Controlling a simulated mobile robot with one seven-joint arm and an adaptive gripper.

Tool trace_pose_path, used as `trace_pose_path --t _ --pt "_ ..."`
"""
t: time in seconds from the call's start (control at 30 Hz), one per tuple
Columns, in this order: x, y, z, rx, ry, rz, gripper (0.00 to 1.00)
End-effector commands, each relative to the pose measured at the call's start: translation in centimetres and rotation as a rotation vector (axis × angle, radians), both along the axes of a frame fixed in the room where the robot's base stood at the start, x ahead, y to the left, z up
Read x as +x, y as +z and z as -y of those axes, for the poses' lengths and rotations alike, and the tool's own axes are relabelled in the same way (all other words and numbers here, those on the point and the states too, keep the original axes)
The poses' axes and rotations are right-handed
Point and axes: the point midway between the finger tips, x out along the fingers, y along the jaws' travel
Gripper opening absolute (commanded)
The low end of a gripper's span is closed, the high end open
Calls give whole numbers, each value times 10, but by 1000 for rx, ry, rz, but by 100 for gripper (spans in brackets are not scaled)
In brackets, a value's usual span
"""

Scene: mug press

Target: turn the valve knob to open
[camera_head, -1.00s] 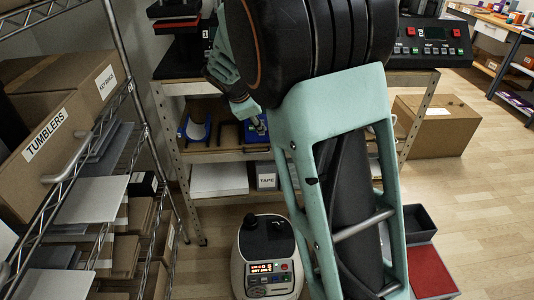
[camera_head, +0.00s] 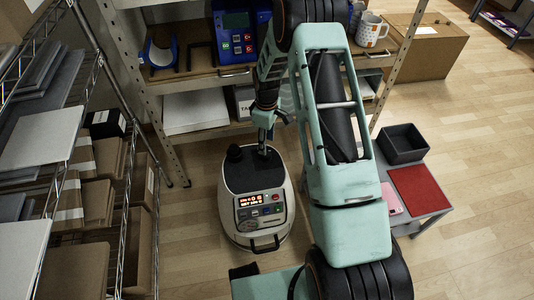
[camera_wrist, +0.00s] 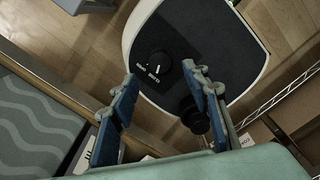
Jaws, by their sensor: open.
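A white machine with a dark top (camera_head: 253,173) and a front control panel stands on the floor; its top also shows in the wrist view (camera_wrist: 215,55). On that top is a round black knob (camera_wrist: 158,63) with a white pointer line and small white labels beside it. The lettering is too small to read. In the head view my gripper hides the knob or makes it hard to pick out. My gripper (camera_head: 272,130) points down over the back of the machine. In the wrist view its two blue fingers (camera_wrist: 160,80) are apart and empty, with the knob showing beyond the gap.
A black cap (camera_wrist: 194,117) stands up from the machine's top, close to the right finger. A shelf unit (camera_head: 195,82) stands right behind the machine. A wire rack (camera_head: 75,100) is at left. A low table with a black tray (camera_head: 402,144) stands at right.

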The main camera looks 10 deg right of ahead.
Motion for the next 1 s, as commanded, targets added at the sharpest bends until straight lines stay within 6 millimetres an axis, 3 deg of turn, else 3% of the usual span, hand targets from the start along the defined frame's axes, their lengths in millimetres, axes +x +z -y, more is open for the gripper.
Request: trace_pose_path --t 0.1,0.3,0.73,1.0 --pt "0 -27 0 0 1 -1 43" --pt "0 -53 0 -1 1 1 43" --pt "0 -62 0 -1 1 2 43" --pt "0 -61 0 -2 1 1 13"
